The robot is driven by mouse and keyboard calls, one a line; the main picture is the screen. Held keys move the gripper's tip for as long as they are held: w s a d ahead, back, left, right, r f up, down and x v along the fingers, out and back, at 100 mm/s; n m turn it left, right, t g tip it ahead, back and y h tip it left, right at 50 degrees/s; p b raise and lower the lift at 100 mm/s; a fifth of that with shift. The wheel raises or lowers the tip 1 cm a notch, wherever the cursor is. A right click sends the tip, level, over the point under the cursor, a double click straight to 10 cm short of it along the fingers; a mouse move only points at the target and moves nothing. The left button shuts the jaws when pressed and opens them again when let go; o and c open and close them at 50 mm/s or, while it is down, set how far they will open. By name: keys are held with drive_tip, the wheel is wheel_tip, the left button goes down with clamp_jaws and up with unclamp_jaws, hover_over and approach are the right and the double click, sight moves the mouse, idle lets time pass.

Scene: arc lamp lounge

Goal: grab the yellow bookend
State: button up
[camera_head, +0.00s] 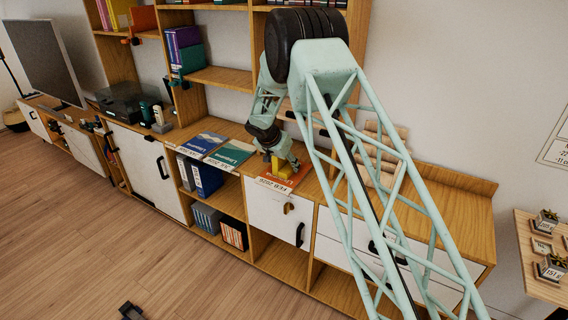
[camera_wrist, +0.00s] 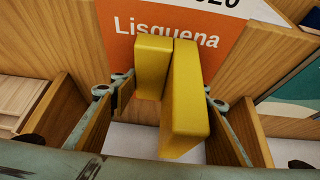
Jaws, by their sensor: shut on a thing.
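The yellow bookend (camera_head: 281,170) stands on an orange "Lisquena" magazine (camera_head: 295,180) on top of the low wooden cabinet. In the wrist view the bookend (camera_wrist: 188,100) shows as two upright yellow blocks side by side, between the fingers. My gripper (camera_wrist: 165,92) is shut on it, one finger on each side; the exact contact faces are hard to see. In the head view my gripper (camera_head: 284,160) reaches down at the bookend, and my arm hides part of the area behind.
Blue (camera_head: 203,143) and teal (camera_head: 232,154) magazines lie to the left on the cabinet top. A beige slatted object (camera_head: 385,150) stands behind my arm at the right. Shelves with purple and teal binders (camera_head: 184,50) rise behind. A small table with potted plants (camera_head: 548,265) is far right.

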sight(287, 164)
drive_tip(key=shift+r, duration=0.15)
drive_tip(key=shift+r+p, duration=0.3)
drive_tip(key=shift+r, duration=1.35)
drive_tip(key=s+d+b, duration=0.1)
drive_tip(key=s+d, duration=0.1)
drive_tip(key=s, duration=0.5)
drive_tip(key=s+d+r+b, duration=0.1)
drive_tip(key=s+d, duration=0.1)
drive_tip(key=s, duration=0.6)
drive_tip(key=shift+s+d+r, duration=0.2)
drive_tip(key=shift+r, duration=0.05)
